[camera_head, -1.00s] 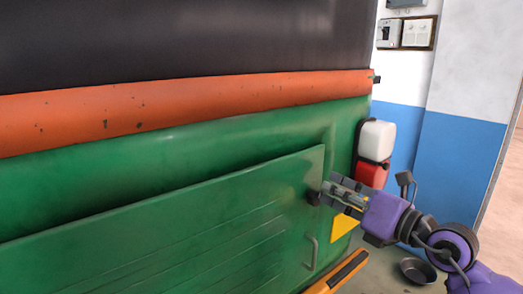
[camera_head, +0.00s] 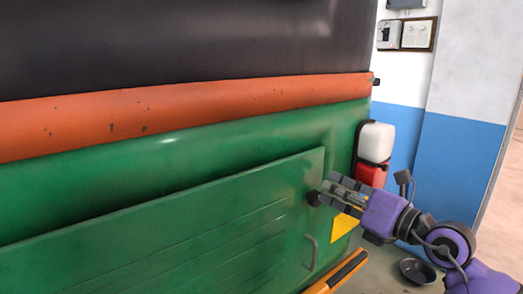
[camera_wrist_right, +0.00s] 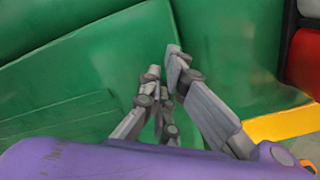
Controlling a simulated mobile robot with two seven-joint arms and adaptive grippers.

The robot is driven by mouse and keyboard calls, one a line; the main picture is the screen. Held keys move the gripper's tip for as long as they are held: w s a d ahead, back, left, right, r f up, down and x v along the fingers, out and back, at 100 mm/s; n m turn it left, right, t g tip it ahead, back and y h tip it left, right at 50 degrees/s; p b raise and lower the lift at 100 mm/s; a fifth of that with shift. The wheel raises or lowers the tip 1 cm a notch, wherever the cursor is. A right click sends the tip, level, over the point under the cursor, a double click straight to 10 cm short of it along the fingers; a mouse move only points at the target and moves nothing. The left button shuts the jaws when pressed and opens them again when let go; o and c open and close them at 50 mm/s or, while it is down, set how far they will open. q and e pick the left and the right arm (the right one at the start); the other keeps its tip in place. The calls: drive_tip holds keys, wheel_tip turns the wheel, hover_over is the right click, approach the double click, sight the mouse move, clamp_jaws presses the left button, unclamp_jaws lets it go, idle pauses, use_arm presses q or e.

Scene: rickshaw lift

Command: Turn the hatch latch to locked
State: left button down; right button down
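The green hatch (camera_head: 215,225) fills the lower left of the head view. A dark round knob (camera_head: 314,199), apparently part of the latch, sits at its right edge. My right gripper (camera_head: 333,188) is right beside the knob, coming from the right. In the right wrist view, its grey fingertips (camera_wrist_right: 164,65) are close together in front of green panels, with a narrow gap between them. The knob cannot be made out there, and the fingers hide what lies between them. Whether they hold part of the latch is unclear. My left gripper is out of view.
A grab handle (camera_head: 311,252) is below the knob. An orange rail (camera_head: 190,107) runs above the hatch. A white and red canister (camera_head: 375,142) stands behind my right gripper. A yellow-orange bar (camera_head: 340,273) and a dark bowl (camera_head: 416,271) are low down.

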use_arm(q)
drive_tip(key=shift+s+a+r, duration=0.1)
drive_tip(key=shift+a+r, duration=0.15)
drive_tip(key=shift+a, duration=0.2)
use_arm(e)
drive_tip(key=v, duration=0.5)
drive_tip(key=shift+s, duration=0.1)
